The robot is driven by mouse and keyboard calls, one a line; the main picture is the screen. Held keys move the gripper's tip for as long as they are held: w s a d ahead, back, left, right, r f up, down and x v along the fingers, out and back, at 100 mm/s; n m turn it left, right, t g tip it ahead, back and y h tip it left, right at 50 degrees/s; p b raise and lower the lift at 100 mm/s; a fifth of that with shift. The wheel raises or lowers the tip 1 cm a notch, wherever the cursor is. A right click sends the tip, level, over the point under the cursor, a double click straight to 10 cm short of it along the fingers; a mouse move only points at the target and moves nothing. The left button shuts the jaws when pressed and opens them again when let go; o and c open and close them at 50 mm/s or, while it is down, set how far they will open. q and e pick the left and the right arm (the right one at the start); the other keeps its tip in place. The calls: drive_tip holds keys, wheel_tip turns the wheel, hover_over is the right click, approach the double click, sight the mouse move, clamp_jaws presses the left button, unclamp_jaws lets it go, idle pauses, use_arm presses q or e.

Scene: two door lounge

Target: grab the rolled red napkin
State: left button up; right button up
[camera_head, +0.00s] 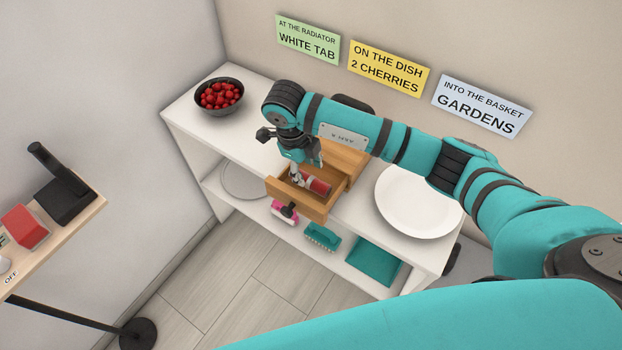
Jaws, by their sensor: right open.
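The rolled red napkin (319,187) lies in an open wooden drawer (302,203) of a small wooden box (346,158) on the white shelf unit. My right arm comes in from the right, and its gripper (300,180) points down into the drawer. The gripper is open, with its fingertips close to the left end of the napkin. I cannot tell whether they touch it. The gripper and wrist hide part of the drawer's inside. My left gripper is not in view.
A dark bowl of cherries (220,97) stands left on the white shelf unit (190,118), and a white plate (418,204) right. The lower shelf holds a pink-handled item (284,212), a teal brush (322,237) and a teal tray (374,262). A wooden side table (62,243) stands left.

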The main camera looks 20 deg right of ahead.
sight(310, 179)
drive_tip(key=f+p, duration=0.1)
drive_tip(key=f, duration=0.1)
drive_tip(key=f+p, duration=0.1)
drive_tip(key=f, duration=0.1)
drive_tip(key=shift+d, duration=0.4)
drive_tip(key=shift+d+f, duration=0.1)
drive_tip(key=shift+f, duration=0.55)
drive_tip(key=c, duration=0.8)
